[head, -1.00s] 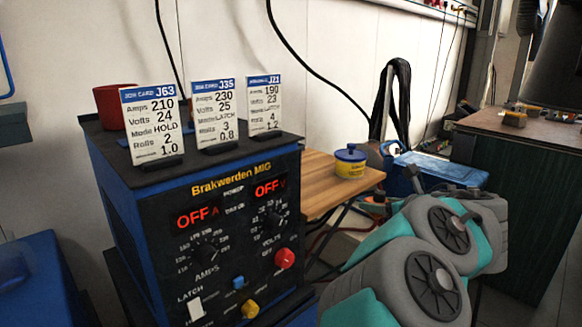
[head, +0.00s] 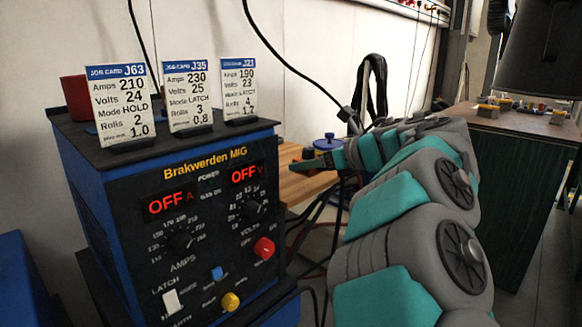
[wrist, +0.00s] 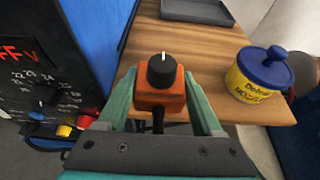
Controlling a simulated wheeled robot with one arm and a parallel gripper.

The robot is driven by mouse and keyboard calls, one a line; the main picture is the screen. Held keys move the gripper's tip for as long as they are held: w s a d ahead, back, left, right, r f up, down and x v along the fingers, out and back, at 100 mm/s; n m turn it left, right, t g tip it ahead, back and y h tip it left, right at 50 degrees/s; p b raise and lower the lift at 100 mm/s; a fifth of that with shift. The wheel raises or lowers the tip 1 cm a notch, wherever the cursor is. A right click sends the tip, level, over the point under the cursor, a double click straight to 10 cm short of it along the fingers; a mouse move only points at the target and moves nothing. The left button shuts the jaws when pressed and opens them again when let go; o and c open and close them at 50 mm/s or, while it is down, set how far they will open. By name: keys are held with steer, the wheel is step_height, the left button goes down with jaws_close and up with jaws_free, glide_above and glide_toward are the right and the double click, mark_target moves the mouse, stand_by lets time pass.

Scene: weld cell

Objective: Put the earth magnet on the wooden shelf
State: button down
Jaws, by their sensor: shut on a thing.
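The earth magnet is an orange block with a black round knob on top, seen in the wrist view (wrist: 152,99). My gripper (wrist: 161,90) is shut on it, one green finger on each side. The wooden shelf (wrist: 200,50) lies under and beyond the magnet in the wrist view. In the head view, the shelf (head: 298,187) shows right of the welder, partly hidden by my arm. My gripper (head: 322,160) is over it there with the magnet (head: 308,163) at its tip. I cannot tell whether the magnet touches the shelf.
A yellow tub with a blue lid (wrist: 258,78) stands on the shelf right of my gripper. A dark tray (wrist: 197,11) lies at its far end. The blue and black welder (head: 180,200), with job cards on top, stands close on the left. Bare wood lies between magnet and tray.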

steer(key=p, duration=0.1)
glide_above(292, 179)
steer(key=shift+w+f, duration=0.15)
steer(key=shift+f, duration=1.85)
steer(key=shift+f+b, duration=0.15)
steer(key=shift+b, duration=0.15)
steer(key=shift+c, duration=0.2)
jaws_free()
steer(key=shift+r+p, duration=0.2)
steer(key=shift+p, duration=0.1)
steer(key=shift+s+d, duration=0.2)
steer(key=shift+d, duration=0.15)
steer(key=b+v, duration=0.1)
steer(key=v, duration=1)
steer(key=shift+s, duration=0.15)
